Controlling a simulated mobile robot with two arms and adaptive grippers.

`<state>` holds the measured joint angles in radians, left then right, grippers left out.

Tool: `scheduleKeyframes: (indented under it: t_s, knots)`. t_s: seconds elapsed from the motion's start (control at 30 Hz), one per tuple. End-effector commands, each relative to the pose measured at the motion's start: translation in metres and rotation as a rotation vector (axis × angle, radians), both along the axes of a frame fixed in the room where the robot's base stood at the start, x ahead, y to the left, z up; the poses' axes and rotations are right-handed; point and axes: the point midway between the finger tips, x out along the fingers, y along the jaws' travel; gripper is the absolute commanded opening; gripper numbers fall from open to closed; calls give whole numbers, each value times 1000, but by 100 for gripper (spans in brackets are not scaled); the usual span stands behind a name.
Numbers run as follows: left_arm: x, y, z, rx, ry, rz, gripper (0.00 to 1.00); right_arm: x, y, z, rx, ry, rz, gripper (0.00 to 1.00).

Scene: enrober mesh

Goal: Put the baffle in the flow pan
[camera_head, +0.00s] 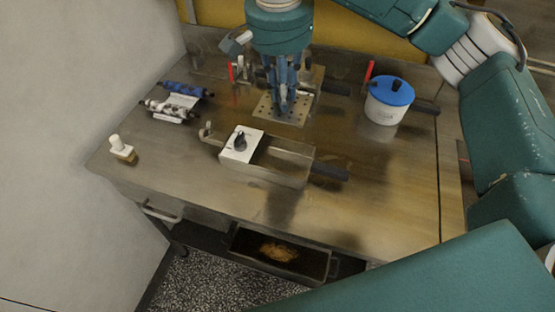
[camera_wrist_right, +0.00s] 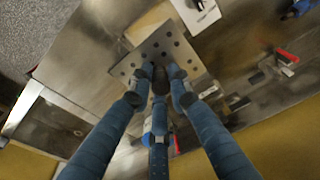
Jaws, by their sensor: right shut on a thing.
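The baffle (camera_head: 268,108), a flat metal plate with rows of holes, is behind the flow pan in the head view. It also shows in the right wrist view (camera_wrist_right: 128,68). My right gripper (camera_head: 284,108) points down over it, its blue fingers shut on a dark grip at the plate's middle, seen between the fingertips in the wrist view. I cannot tell whether the plate touches the table. The flow pan (camera_head: 285,179) is a long steel trough at the table's middle. A white block with a black knob (camera_head: 238,155) covers its left part; its right part is open. My left gripper is not in view.
A white pot with a blue lid (camera_head: 386,112) stands at the back right. Rollers on a white holder (camera_head: 180,102) are at the left, and a small brush-like item (camera_head: 122,150) is near the left edge. The steel table (camera_head: 380,185) is clear at front right.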

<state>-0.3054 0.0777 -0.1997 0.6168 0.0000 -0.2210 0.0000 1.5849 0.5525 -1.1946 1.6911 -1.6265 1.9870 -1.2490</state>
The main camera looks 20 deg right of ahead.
Motion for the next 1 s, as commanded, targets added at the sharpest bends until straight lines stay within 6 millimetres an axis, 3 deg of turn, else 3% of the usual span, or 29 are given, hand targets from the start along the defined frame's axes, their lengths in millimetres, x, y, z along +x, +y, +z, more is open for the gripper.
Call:
scheduleKeyframes:
  t_s: [0.23,0.53,1.0]
  knots:
    - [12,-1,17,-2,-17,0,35,-1,-1,-54,-3,10,-16,0]
    - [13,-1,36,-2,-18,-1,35,-1,0,-129,-2,7,-16,0]
    - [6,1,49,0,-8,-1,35,0,0,-181,-1,5,-16,0]
